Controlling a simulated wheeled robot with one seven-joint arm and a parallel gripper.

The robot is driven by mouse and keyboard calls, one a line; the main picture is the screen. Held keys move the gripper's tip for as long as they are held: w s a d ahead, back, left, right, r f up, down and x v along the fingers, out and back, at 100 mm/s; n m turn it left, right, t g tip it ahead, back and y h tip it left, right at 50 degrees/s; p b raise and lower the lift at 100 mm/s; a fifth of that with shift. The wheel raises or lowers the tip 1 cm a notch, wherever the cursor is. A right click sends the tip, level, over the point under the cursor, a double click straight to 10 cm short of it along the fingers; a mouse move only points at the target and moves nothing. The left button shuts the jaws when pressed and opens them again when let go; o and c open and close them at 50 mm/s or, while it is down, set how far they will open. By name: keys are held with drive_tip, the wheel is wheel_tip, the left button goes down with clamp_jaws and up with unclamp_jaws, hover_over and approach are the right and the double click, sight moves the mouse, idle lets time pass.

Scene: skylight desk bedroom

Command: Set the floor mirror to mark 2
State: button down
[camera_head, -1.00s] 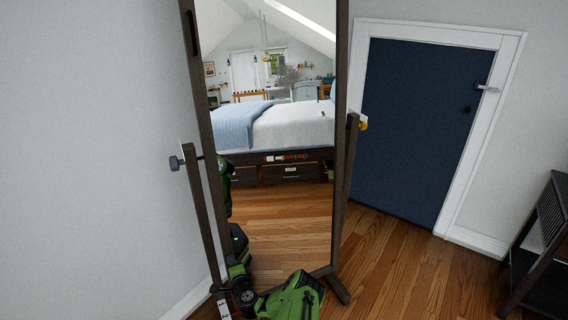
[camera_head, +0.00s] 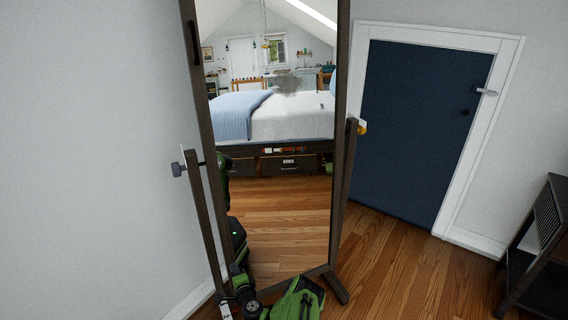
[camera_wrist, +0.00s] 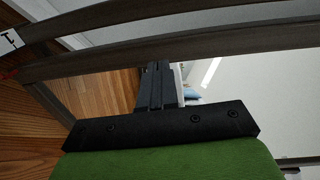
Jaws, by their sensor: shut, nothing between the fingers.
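The floor mirror (camera_head: 270,222) is a tall glass in a dark wood frame, held between two posts with a grey knob (camera_head: 179,169) at the left pivot. A white strip with dark marks (camera_head: 226,309) sits low at the left post's foot; part of it shows in the wrist view (camera_wrist: 11,41), where its mark cannot be read surely. My gripper (camera_wrist: 158,72) is shut and empty, its black fingers at the mirror's dark frame bar (camera_wrist: 190,52). Touching or just apart cannot be told. In the head view my green arm is low in front of the mirror; the fingertips cannot be made out.
A white wall lies close on the left. A navy door (camera_head: 418,125) with white trim is behind on the right. A dark slatted cabinet (camera_head: 540,250) stands at the right edge. Wooden floor (camera_head: 400,270) between mirror and cabinet is clear. The bed shows only as a reflection.

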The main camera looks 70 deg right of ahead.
drive_tip(key=p+v, duration=0.4)
drive_tip(key=v, duration=0.1)
drive_tip(key=shift+s, duration=0.1)
idle(0.6)
